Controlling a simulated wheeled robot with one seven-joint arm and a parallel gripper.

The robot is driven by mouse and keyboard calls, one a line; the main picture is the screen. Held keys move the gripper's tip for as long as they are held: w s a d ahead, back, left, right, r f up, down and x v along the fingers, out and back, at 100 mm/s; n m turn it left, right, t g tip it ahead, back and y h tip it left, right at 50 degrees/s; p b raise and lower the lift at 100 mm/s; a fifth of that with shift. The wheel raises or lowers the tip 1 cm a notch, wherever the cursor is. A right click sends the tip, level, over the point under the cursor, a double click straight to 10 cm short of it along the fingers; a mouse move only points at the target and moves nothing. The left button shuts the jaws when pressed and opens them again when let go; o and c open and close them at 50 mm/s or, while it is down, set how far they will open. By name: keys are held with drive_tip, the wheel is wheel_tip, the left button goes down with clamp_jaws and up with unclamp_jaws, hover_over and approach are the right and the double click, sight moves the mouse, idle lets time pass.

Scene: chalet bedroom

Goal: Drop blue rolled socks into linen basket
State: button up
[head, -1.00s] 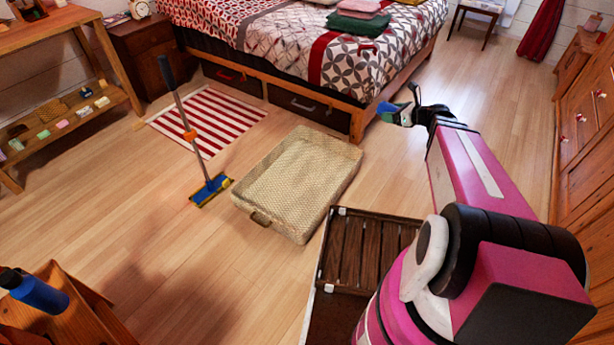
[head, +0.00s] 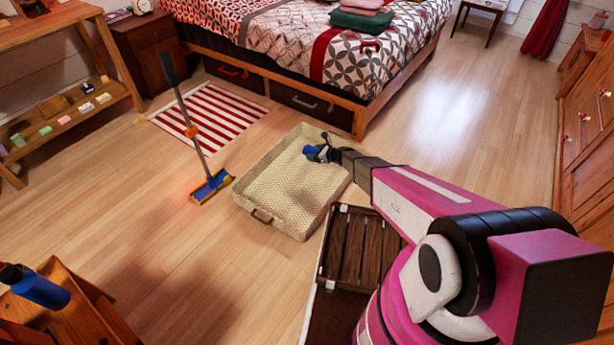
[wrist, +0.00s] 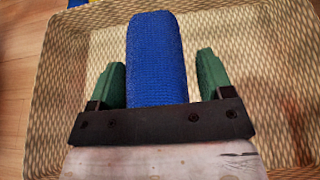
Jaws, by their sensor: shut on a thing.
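The blue rolled socks (wrist: 156,60) are between the green fingers of my gripper (wrist: 160,80) in the wrist view. In the head view my gripper (head: 322,150) is shut on the socks (head: 312,152), above the right far part of the linen basket (head: 285,190). The basket is a shallow, pale woven tray on the floor with a handle at its near end. Its wall (wrist: 50,75) and woven floor show behind the socks in the wrist view. The inside that I can see is empty.
A mop (head: 195,135) stands left of the basket, by a red-striped rug (head: 210,115). A dark slatted crate (head: 350,250) is close to the basket's near right. The bed (head: 330,90) is behind. Open wooden floor lies left and in front.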

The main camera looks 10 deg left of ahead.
drive_tip(key=s+a+f, duration=0.1)
drive_tip(key=a+f, duration=0.3)
drive_tip(key=f, duration=0.7)
drive_tip(key=shift+f, duration=0.35)
drive_tip(key=shift+s, duration=0.1)
drive_tip(key=o, duration=0.9)
drive_tip(key=shift+o, duration=0.2)
drive_tip(key=v, duration=1)
drive_tip(key=shift+d+r, duration=0.15)
drive_tip(key=shift+d, duration=0.25)
